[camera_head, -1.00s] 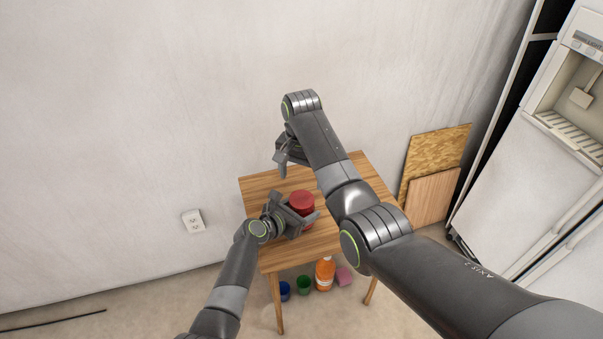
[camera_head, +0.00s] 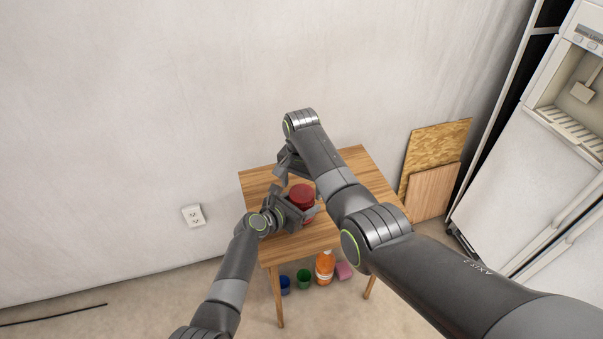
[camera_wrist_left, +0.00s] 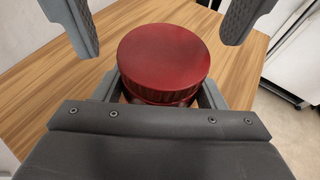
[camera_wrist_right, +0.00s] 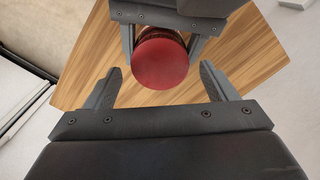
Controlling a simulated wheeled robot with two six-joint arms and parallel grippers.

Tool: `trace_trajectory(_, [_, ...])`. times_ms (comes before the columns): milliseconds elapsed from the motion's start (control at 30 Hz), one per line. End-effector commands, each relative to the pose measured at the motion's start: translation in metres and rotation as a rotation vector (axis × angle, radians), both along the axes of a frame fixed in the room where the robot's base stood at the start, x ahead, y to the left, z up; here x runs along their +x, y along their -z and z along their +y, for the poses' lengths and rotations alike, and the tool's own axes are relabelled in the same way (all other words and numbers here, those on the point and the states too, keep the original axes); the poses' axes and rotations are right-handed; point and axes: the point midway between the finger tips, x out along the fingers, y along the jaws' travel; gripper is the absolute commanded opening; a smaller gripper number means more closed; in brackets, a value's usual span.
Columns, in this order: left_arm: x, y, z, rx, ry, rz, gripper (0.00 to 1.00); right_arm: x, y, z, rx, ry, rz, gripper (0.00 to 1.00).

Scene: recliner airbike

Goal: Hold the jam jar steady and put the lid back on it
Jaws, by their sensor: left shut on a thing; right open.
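The jam jar stands upright on the small wooden table (camera_head: 258,182), its body mostly hidden by my left gripper. The round dark red lid (camera_head: 301,191) with a ridged side sits on top of the jar; it also shows in the left wrist view (camera_wrist_left: 163,57) and the right wrist view (camera_wrist_right: 159,62). I cannot tell whether it is screwed down. My left gripper (camera_head: 297,208) is shut around the jar below the lid. My right gripper (camera_wrist_right: 160,74) is open and empty, its fingers spread on either side of the lid in the right wrist view, apart from it.
Under the table are a blue cup (camera_head: 285,285), a green cup (camera_head: 304,279), an orange bottle (camera_head: 325,268) and a pink block (camera_head: 344,271). Wooden boards (camera_head: 437,155) lean on the wall at right, near a white fridge (camera_head: 535,165). The tabletop around the jar is clear.

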Motion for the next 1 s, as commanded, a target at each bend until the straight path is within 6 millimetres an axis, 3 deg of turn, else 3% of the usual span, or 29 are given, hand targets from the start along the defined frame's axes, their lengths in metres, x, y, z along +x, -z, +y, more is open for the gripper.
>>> trace_trajectory(200, [0.0,-0.001,-0.001,-0.003,0.001,0.001,0.01,0.0,0.017,0.0,0.0,0.0,0.0,0.79])
trace_trajectory(533, [0.0,-0.001,-0.001,-0.003,0.001,0.0,0.01,0.0,0.019,0.0,0.0,0.0,-0.001,0.79])
trace_trajectory(867, [0.0,-0.001,-0.001,-0.003,0.001,0.0,0.01,0.0,0.019,0.0,0.0,0.0,-0.001,0.36])
trace_trajectory(1000, [0.0,-0.001,-0.001,-0.003,0.001,0.0,0.01,0.0,0.019,0.0,0.001,0.032,-0.002,0.33])
